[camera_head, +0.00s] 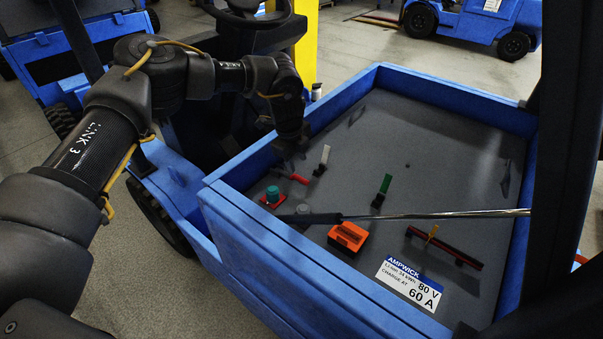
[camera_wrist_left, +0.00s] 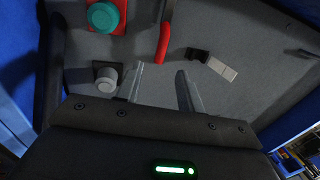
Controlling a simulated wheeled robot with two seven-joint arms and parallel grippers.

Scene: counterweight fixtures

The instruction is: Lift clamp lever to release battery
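The battery top is a dark grey panel (camera_head: 420,140) with an AMPWICK label (camera_head: 413,283), inside a blue-walled bay. It carries several levers: a red one (camera_head: 292,177), a white one (camera_head: 323,160), a green one (camera_head: 383,190) and a red-black bar with a yellow piece (camera_head: 445,248). I cannot tell which is the clamp lever. My left gripper (camera_head: 287,160) hangs at the bay's left side, near the red lever. In the left wrist view its fingers (camera_wrist_left: 173,82) are apart and empty, with the red lever (camera_wrist_left: 164,45) and white lever (camera_wrist_left: 222,68) beyond them. My right gripper is not in view.
A teal button on a red base (camera_head: 272,196), a grey knob (camera_head: 303,210) and an orange block (camera_head: 348,237) sit on the panel.

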